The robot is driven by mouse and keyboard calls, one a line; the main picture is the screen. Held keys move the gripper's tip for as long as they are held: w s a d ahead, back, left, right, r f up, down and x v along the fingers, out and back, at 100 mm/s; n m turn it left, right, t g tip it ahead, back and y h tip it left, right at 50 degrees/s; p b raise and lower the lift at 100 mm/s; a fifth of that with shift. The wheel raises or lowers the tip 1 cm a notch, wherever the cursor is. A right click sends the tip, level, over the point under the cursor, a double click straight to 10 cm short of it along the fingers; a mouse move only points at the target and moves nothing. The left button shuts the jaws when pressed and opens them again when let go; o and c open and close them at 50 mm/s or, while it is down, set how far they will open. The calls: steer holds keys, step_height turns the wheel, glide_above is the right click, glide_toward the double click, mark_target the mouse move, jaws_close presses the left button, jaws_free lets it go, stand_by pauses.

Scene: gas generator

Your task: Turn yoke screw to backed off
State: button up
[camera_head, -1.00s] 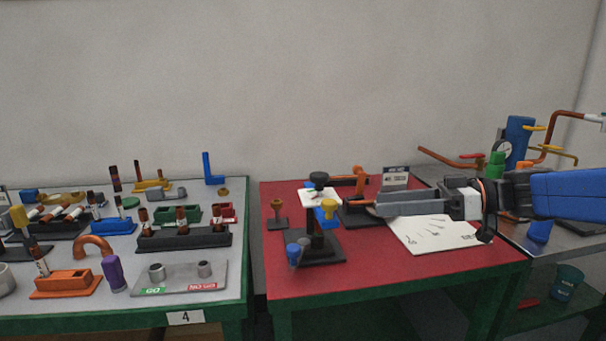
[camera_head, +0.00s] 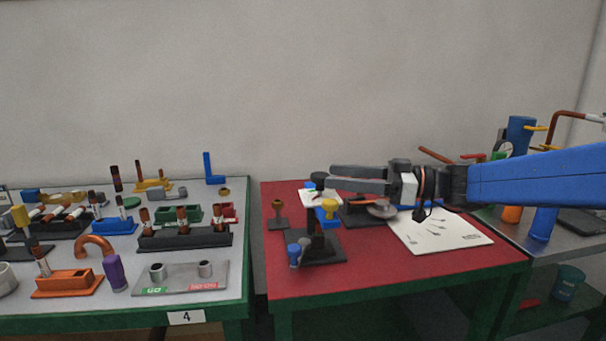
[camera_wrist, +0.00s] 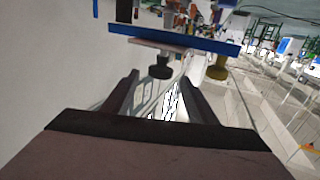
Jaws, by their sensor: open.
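A black fixture stand (camera_head: 316,240) stands on the red table. A black knob (camera_wrist: 160,66) shows ahead of my fingertips in the wrist view, beside a yellow knob (camera_wrist: 218,68). The yellow knob also shows on the stand in the head view (camera_head: 327,208). I cannot tell for certain which knob is the yoke screw. My gripper (camera_head: 332,178) is open and empty, level with the stand's top. In the wrist view my gripper (camera_wrist: 159,78) has its fingers apart, with the black knob roughly in line with the gap. Contact is not clear. My fingers partly hide the stand's top.
A white sheet (camera_head: 440,232) lies on the red table (camera_head: 390,275) at right. A brown-topped piece (camera_head: 278,212) stands left of the fixture. A grey table (camera_head: 205,250) with several fittings is at left. The red table's front is clear.

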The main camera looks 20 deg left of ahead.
steer(key=a, duration=0.3)
steer(key=s+a, duration=0.1)
steer(key=a, duration=0.4)
steer(key=shift+s+a, duration=0.2)
steer(key=shift+a, duration=0.1)
steer(key=shift+c, duration=0.7)
steer(key=c, duration=0.9)
